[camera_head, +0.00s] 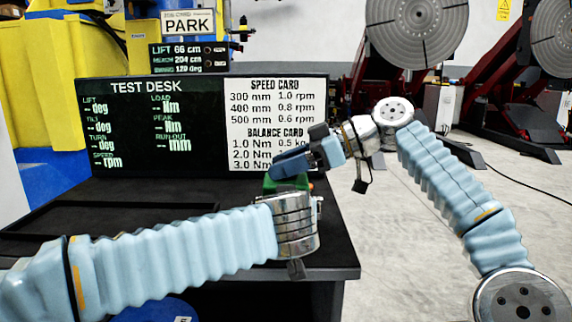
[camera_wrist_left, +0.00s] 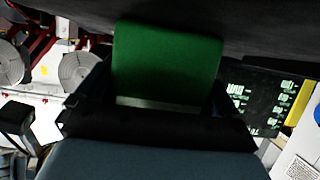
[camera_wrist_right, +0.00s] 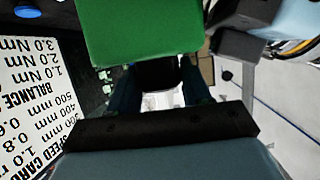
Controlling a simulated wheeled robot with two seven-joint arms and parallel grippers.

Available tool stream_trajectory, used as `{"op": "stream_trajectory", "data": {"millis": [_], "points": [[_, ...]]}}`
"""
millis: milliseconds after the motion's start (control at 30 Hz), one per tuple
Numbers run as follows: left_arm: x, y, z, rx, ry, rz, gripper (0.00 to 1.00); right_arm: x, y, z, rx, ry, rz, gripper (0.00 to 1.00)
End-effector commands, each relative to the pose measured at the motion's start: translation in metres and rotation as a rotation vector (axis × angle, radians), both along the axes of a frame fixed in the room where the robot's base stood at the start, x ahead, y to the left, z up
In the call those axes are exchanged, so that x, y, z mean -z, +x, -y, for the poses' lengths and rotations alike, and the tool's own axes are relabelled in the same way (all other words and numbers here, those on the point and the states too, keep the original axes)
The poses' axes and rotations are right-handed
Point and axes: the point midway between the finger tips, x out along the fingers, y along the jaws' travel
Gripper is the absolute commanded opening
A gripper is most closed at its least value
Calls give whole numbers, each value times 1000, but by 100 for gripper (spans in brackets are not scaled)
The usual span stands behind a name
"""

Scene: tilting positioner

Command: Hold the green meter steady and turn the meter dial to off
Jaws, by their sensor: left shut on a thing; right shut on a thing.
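The green meter (camera_head: 285,184) is above the dark desk, mostly hidden behind my grippers in the head view. My left gripper (camera_wrist_left: 166,98) is shut on the green meter (camera_wrist_left: 168,62), which fills the space between its fingers in the left wrist view. In the head view the left wrist hides most of those fingers. My right gripper (camera_head: 292,164) reaches in from the right, just above the meter. In the right wrist view its fingers are shut on a dark piece, the meter dial (camera_wrist_right: 158,74), beside the green body (camera_wrist_right: 138,30). The dial's setting cannot be read.
The desk (camera_head: 60,215) has a black TEST DESK display (camera_head: 150,135) and a white speed and balance card (camera_head: 277,120) standing close behind the meter. Large tilting positioners with grey discs (camera_head: 417,32) stand behind. The floor at right is open, with a cable.

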Motion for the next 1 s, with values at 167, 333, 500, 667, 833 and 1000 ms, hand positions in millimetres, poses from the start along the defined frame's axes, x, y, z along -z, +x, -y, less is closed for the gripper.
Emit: {"op": "stream_trajectory", "data": {"millis": [167, 333, 500, 667, 833, 1000], "points": [[0, 0, 0, 0, -1, 0, 46, 0, 1, 1, -40, 2, 2, 18], [0, 0, 0, 0, -1, 0, 46, 1, 1, 1, -55, 0, 2, 18], [0, 0, 0, 0, -1, 0, 46, 1, 1, 1, -56, -1, 2, 18], [0, 0, 0, -1, -1, 0, 46, 1, 1, 1, -56, -1, 2, 18], [0, 0, 0, 0, -1, 0, 46, 1, 1, 1, -57, -1, 1, 70], [0, 0, 0, 0, -1, 0, 46, 1, 0, 1, -58, -1, 1, 70]]}}
